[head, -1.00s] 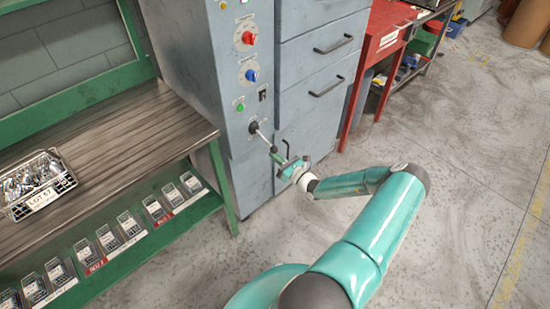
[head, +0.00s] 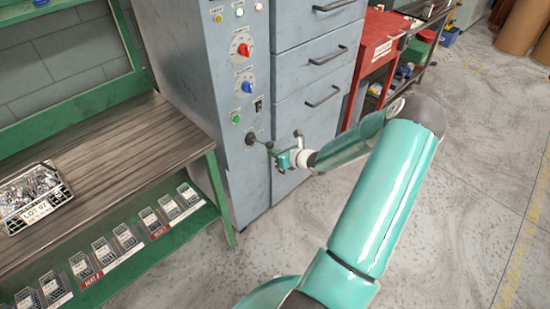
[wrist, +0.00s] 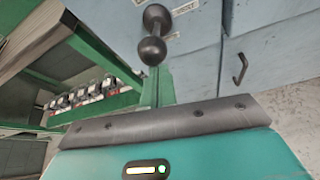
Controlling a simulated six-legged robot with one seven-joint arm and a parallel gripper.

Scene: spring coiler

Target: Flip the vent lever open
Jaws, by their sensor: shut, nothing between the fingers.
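The vent lever (head: 260,142) sticks out from a dark round pivot low on the front of the grey cabinet. Its dark knob end points to the right and slightly down in the head view. In the wrist view, the lever's round black knob (wrist: 152,51) stands just beyond the gripper's body, with its dark pivot (wrist: 157,16) behind it. My gripper (head: 276,153) is shut and empty, close to the knob. Whether it touches the knob I cannot tell. The fingertips are not clear in the wrist view.
Above the lever, the grey cabinet (head: 185,70) carries a green button (head: 236,117), a blue knob (head: 243,87) and a red knob (head: 242,48). Drawers with handles stand to the right. A green-framed bench (head: 95,150) with a wire basket (head: 35,197) stands left. Floor is open at right.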

